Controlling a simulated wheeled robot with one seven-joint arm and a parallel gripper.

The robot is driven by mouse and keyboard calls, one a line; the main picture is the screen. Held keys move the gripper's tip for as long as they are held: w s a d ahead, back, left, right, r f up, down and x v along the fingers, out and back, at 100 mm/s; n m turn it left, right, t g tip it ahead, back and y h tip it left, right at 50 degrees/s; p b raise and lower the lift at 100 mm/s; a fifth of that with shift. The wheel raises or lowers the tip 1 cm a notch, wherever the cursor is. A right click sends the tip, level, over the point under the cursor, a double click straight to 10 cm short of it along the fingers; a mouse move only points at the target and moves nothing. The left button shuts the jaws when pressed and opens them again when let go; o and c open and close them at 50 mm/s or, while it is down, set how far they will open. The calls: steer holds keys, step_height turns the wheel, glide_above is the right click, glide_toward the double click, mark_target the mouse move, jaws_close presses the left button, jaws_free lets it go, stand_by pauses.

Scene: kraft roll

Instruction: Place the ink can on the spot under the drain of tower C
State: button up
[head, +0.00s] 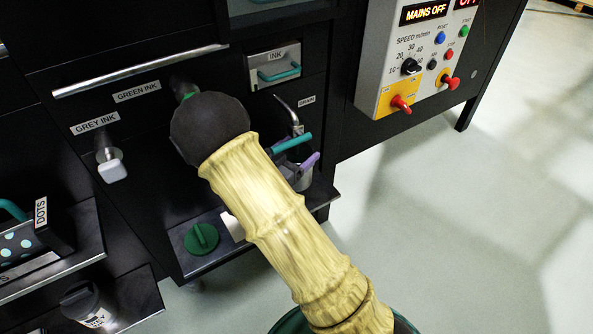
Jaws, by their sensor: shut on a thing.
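The ink can (304,180) is a small pale grey vessel, mostly hidden behind my arm. It is low on the black tower front, near the shelf. A teal bar (293,143), which looks like its handle, sticks out above it. My gripper (303,162) shows only in part past the yellow-sleeved arm, with a purple part by the can; it is shut on the can. The drain tap (294,122), a metal spout with a lever, is just above, beside the DRAIN label (307,101). The spot under the drain is hidden, and I cannot tell whether the can touches the shelf.
The low shelf (205,262) holds a green knobbed disc (201,238) and a white card (233,226). A control box (415,60) is at upper right. Left are a white-ended grey ink outlet (111,167), a dotted box (22,245) and a dark bottle (88,304). Right floor is clear.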

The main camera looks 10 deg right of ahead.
steer(key=shift+f, duration=0.9)
step_height(320, 180, down, 5)
steer(key=b, duration=0.3)
steer(key=shift+b, duration=0.3)
steer(key=shift+w+f, duration=0.1)
steer(key=shift+w, duration=0.05)
steer(key=shift+a, duration=0.15)
steer(key=o, duration=1.4)
